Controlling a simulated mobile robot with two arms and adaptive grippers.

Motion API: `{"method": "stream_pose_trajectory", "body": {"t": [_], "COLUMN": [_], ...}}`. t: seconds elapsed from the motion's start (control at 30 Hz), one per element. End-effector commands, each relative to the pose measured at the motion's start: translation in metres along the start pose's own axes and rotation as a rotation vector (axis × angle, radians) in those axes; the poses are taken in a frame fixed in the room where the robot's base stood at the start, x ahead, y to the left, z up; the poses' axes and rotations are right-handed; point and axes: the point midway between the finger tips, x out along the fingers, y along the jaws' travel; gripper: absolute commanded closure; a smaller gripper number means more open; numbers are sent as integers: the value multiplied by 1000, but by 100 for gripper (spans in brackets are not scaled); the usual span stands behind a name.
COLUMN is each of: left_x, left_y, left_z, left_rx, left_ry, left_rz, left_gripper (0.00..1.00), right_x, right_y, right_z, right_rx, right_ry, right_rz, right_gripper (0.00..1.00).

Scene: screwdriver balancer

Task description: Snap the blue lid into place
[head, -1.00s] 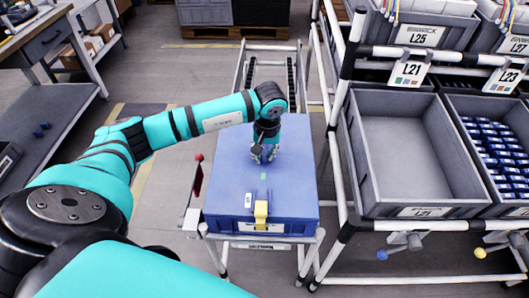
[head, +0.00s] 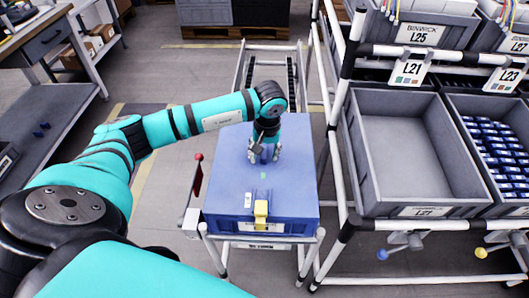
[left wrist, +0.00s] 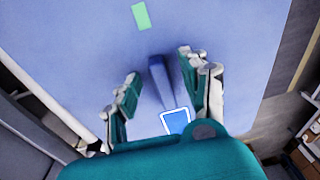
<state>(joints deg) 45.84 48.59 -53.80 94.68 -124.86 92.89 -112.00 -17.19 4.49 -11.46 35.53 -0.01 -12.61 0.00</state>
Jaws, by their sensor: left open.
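The blue lid (head: 290,180) lies over the top of a blue box (head: 235,226) on a wheeled white-tube cart. A yellow latch (head: 261,212) shows at the box's front edge, and a small green mark (head: 263,175) lies on the lid. My left gripper (head: 264,158) points down over the middle of the lid. In the left wrist view its open fingers (left wrist: 160,92) stand apart on either side of a raised blue part (left wrist: 160,82) of the lid. Whether the fingertips touch the lid is unclear. My right gripper is not in view.
An empty grey bin (head: 410,150) and a bin of blue parts (head: 500,150) stand on the rack to the right. A rack post (head: 345,120) rises close to the cart's right side. A red-handled lever (head: 198,172) stands at the cart's left.

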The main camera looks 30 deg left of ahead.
Motion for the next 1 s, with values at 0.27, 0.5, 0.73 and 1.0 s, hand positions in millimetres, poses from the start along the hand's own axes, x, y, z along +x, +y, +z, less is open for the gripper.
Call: {"method": "stream_pose_trajectory", "body": {"t": [0.27,0.5,0.73,1.0], "left_x": [-22,-74,-110,-120], "left_y": [1,1,0,0], "left_z": [-1,-1,0,0], "left_rx": [0,0,0,0], "left_ry": [4,5,2,0], "left_rz": [2,3,1,0], "left_gripper": [55,55,55,55], "right_x": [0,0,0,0], "right_y": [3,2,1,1], "right_z": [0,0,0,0], "right_rx": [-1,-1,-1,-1], "right_ry": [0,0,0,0], "right_rz": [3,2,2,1], "right_gripper": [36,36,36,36]}}
